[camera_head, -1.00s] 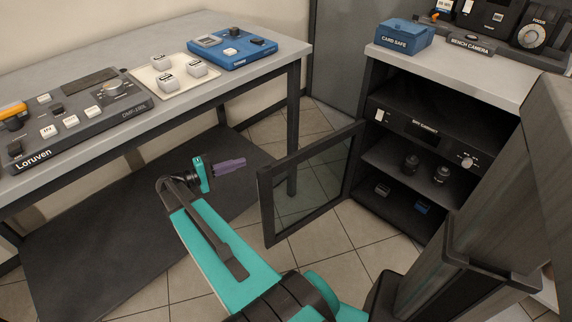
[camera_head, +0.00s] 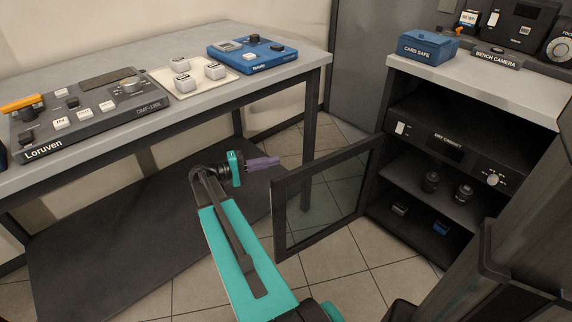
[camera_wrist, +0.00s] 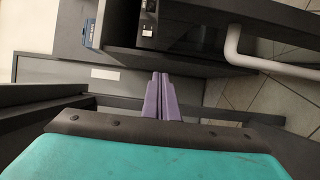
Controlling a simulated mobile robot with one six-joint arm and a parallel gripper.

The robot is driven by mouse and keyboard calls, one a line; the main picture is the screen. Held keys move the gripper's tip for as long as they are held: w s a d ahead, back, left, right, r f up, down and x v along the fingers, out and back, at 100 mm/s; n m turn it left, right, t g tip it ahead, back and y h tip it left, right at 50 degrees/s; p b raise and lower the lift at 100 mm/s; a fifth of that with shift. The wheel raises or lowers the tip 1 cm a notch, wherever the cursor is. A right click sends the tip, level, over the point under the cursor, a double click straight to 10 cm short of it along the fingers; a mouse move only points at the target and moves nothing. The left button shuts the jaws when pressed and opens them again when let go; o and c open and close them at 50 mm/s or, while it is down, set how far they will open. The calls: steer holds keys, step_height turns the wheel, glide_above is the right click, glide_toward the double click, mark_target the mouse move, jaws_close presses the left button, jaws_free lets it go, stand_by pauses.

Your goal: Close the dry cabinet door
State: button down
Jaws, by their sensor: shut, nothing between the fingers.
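The dry cabinet (camera_head: 448,143) stands at the right under a grey top, its dark front open to view. Its door (camera_head: 279,222), a dark frame around a clear pane, stands wide open, swung out to the left toward the workbench. My gripper (camera_head: 278,161) has purple fingers, shut and empty. In the head view its tips appear just above the door's outer upper corner; I cannot tell whether they touch it. In the wrist view the shut fingers (camera_wrist: 162,82) point toward dark frames and the cabinet; which bar there is the door is unclear.
A workbench (camera_head: 190,122) with a control panel (camera_head: 95,108), a white tray and a blue device stands at the left. A blue card safe (camera_head: 428,47) sits on the cabinet top. Tiled floor (camera_head: 345,270) is open before the cabinet.

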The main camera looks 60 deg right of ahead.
steer(key=s+d+b, duration=0.3)
steer(key=s+d, duration=0.2)
steer(key=s, duration=0.5)
stand_by(0.5)
steer(key=shift+d, duration=0.1)
